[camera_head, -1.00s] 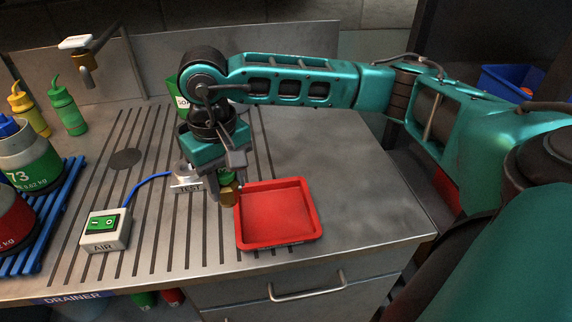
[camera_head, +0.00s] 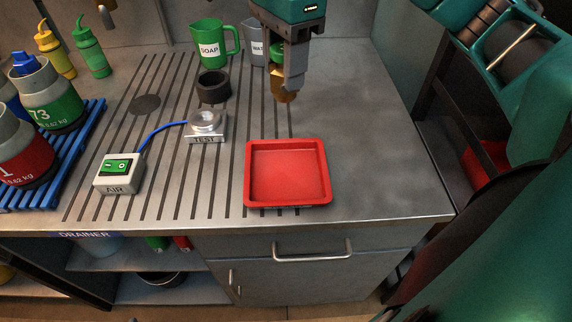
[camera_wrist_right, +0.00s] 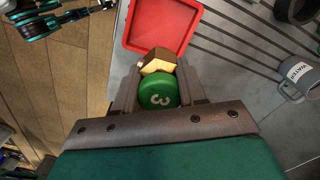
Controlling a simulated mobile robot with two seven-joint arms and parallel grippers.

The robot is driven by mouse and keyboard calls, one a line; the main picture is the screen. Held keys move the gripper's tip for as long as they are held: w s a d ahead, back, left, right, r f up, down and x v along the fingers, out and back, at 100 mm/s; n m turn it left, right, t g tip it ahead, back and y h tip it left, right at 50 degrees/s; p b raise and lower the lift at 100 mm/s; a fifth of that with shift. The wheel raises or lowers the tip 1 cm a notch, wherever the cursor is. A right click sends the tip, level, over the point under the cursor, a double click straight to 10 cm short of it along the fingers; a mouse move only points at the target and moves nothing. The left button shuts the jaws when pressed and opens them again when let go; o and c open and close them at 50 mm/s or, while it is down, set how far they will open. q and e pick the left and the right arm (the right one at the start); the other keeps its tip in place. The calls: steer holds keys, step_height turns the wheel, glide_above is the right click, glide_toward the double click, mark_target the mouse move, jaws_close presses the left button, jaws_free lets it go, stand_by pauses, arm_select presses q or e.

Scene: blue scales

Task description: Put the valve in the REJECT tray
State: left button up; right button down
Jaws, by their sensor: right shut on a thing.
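My right gripper (camera_head: 287,70) is shut on the valve, which has a brass lower end (camera_head: 284,94) and a green part above. It holds the valve in the air, behind the red tray (camera_head: 328,190). In the right wrist view the valve's green cap (camera_wrist_right: 158,88), marked 3, sits between the fingers. The brass end (camera_wrist_right: 157,60) points toward the red tray (camera_wrist_right: 185,32). The tray is empty in the head view and lies on the counter's right half; its front label is too small to read. My left gripper is not in view.
A TEST fixture (camera_head: 205,124) is joined by a blue hose to the AIR switch box (camera_head: 119,172). A black ring (camera_head: 213,87), green SOAP jug (camera_head: 212,47) and grey WATER jug (camera_head: 252,48) stand behind. Canisters (camera_head: 50,95) fill a blue rack at left. The counter right of the tray is clear.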

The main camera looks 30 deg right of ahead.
steer(key=shift+s+f, duration=0.1)
steer(key=shift+f+b, duration=0.5)
steer(key=shift+f, duration=9.3)
steer(key=shift+f, duration=0.15)
steer(key=c, duration=0.6)
jaws_free()
steer(key=shift+c, duration=0.2)
